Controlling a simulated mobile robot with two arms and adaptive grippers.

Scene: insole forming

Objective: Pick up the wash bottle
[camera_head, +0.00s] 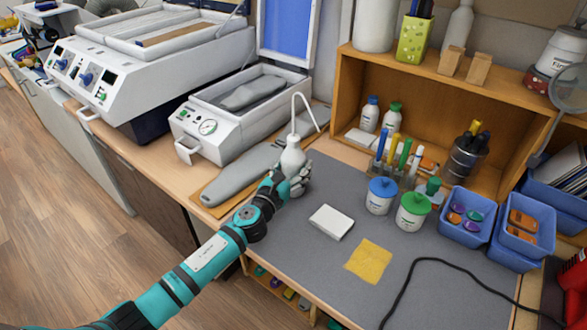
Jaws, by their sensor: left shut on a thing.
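The wash bottle (292,157) is white with a thin bent spout tube rising from its top. It is upright at the left edge of the grey mat (337,181), in front of the small white press. My left gripper (299,179) is shut on the lower part of the bottle, and its fingers hide the base. I cannot tell whether the bottle's base touches the surface. My right gripper is not in view.
A grey insole form (235,178) lies just left of the bottle. A white block (332,222), a yellow cloth (369,261) and blue-lidded (380,196) and green-lidded (412,211) jars stand to the right. A black cable (440,262) crosses the mat's front right.

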